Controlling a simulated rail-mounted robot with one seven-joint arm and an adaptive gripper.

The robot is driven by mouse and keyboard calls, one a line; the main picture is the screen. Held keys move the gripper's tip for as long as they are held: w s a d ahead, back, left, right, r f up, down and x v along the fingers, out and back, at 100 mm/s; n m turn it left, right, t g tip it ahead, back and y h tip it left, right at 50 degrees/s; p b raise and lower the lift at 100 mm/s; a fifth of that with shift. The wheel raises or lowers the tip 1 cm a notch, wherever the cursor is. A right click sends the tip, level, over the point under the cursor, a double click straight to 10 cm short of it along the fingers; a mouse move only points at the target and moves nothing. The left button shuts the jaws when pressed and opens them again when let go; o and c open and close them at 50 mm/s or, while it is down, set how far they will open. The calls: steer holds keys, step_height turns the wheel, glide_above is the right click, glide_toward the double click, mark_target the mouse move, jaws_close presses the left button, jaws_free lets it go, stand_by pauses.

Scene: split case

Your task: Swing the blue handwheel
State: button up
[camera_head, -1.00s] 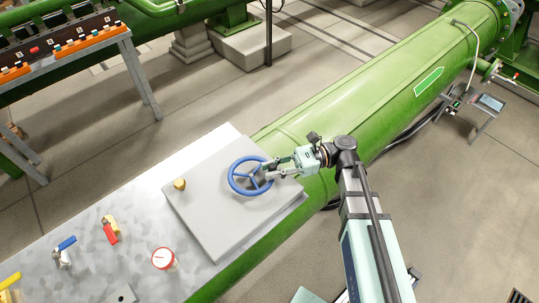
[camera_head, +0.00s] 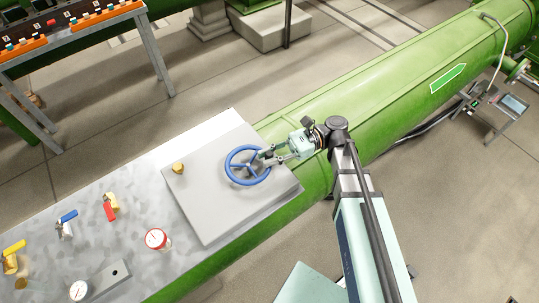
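The blue handwheel (camera_head: 229,172) is a round rim with spokes, mounted on a grey raised plate. My gripper (camera_head: 267,158) is at the upper right part of its rim, reaching in from the right. The two fingers show apart with a gap between them. Their tips overlap the rim in this view; whether they touch it I cannot tell. The gripper hides a small part of the rim.
The grey plate (camera_head: 205,213) lies on a metal bench top (camera_head: 120,240) with a brass knob (camera_head: 178,168), a red-rimmed gauge (camera_head: 156,238), and red (camera_head: 110,210), blue (camera_head: 67,216) and yellow (camera_head: 14,248) levers. A large green pipe (camera_head: 390,110) runs behind.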

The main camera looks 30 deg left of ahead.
steer(key=o, duration=0.3)
steer(key=shift+r, duration=0.1)
step_height(320, 180, up, 10)
steer(key=shift+f, duration=0.1)
stand_by(0.5)
